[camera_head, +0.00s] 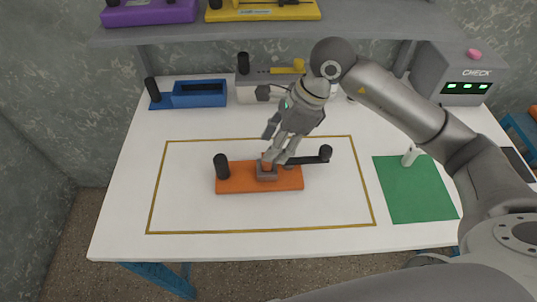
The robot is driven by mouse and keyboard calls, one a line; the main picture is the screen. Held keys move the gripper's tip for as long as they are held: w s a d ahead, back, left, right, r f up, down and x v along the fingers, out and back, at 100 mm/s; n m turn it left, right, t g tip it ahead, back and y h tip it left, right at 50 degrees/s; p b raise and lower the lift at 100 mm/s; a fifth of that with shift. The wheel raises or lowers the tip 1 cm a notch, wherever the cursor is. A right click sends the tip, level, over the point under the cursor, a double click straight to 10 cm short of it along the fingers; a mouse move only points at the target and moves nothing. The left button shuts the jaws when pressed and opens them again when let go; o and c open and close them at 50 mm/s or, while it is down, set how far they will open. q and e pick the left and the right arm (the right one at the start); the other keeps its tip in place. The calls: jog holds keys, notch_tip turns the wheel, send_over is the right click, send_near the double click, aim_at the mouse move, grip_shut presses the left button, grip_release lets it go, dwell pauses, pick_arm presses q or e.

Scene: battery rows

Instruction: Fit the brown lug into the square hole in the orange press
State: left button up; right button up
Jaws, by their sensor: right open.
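The orange press (240,184) lies inside the yellow outline on the white table. It has a black post at its left end, a grey block (266,173) in its middle and a dark lever reaching right to a black knob. A small brown piece, which looks like the brown lug (266,162), shows at the top of the grey block; how deep it sits I cannot tell. My right gripper (275,157) is open, pointing down with its fingertips close around or beside the lug. The fingers partly hide the block and the square hole. My left gripper is not in view.
A blue tray (200,94) and a grey fixture (262,93) stand at the back of the table. A green mat (414,190) with a small white upright object lies at right. The CHECK box (455,75) is back right. A shelf (350,22) overhangs the back.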

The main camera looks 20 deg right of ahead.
jog(key=v, duration=0.6)
jog(key=shift+d+r+b, duration=0.2)
jog(key=shift+r+b, duration=0.05)
jog(key=shift+b, duration=0.05)
